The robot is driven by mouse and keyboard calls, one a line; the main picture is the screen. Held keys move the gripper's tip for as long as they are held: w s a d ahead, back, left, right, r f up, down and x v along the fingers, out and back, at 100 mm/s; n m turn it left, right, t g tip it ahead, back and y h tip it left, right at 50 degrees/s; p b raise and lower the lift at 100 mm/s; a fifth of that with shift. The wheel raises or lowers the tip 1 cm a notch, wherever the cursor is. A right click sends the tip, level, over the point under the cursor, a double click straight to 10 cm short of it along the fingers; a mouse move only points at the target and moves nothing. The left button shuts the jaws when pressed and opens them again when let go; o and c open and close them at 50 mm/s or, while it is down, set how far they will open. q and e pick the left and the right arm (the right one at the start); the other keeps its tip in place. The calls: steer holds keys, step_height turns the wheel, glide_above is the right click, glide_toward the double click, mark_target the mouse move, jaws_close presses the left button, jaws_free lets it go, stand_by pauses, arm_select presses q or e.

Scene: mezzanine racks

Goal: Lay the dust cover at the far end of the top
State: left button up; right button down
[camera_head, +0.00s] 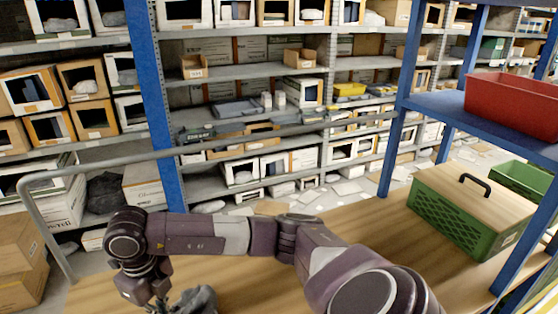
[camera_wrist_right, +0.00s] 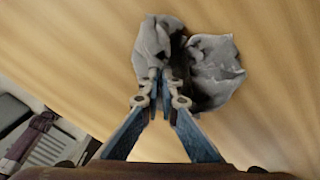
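The dust cover, a crumpled grey cloth (camera_head: 197,300), is at the bottom edge of the head view, partly cut off. It also shows in the right wrist view (camera_wrist_right: 215,62), bunched over the wooden top (camera_head: 345,218). My right gripper (camera_wrist_right: 161,75) has its fingertips close together in the folds, pinching the cloth. In the head view the right arm reaches across to the left and the gripper (camera_head: 158,302) points down beside the cloth. Whether the cloth touches the top is hard to tell. My left gripper is not in view.
A green crate (camera_head: 450,222) with a wooden lid and black handle stands at the right of the top. A blue shelf frame (camera_head: 400,125) carries a red bin (camera_head: 515,103). A grey rail (camera_head: 100,168) runs behind the top. The middle of the top is bare.

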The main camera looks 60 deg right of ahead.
steer(key=shift+f, duration=0.2)
steer(key=c, duration=2.6)
jaws_free()
steer(key=shift+c, duration=0.2)
steer(key=o, duration=1.1)
steer(key=shift+o, duration=0.2)
steer(key=shift+r, duration=0.1)
steer(key=shift+r, duration=0.2)
step_height(320, 180, up, 12)
steer(key=shift+f, duration=0.25)
